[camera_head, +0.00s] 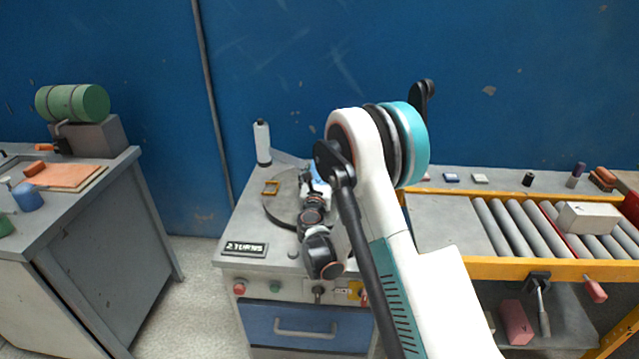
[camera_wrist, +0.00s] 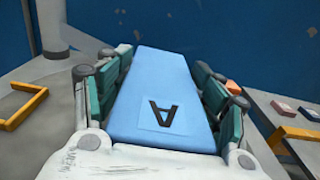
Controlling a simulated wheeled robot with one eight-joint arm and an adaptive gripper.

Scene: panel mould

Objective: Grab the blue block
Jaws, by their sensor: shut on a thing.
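The blue block (camera_wrist: 160,88) fills the middle of the wrist view. It is light blue with a dark letter A on a paler square patch on its face. My gripper (camera_wrist: 162,82) has its green-padded fingers along both sides of the block and is shut on it. In the head view my gripper (camera_head: 314,192) is small and partly hidden by my own arm, over the grey machine top. Only a bit of light blue shows there. Whether the block touches the surface below cannot be told.
A yellow bracket (camera_head: 270,187) and a white cylinder (camera_head: 262,143) stand on the machine top, left of my gripper. A "2 TURNS" plate (camera_head: 245,249) lies near its front edge. A yellow-framed roller conveyor (camera_head: 520,228) with a white box (camera_head: 588,218) is at right. A blue wall rises behind.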

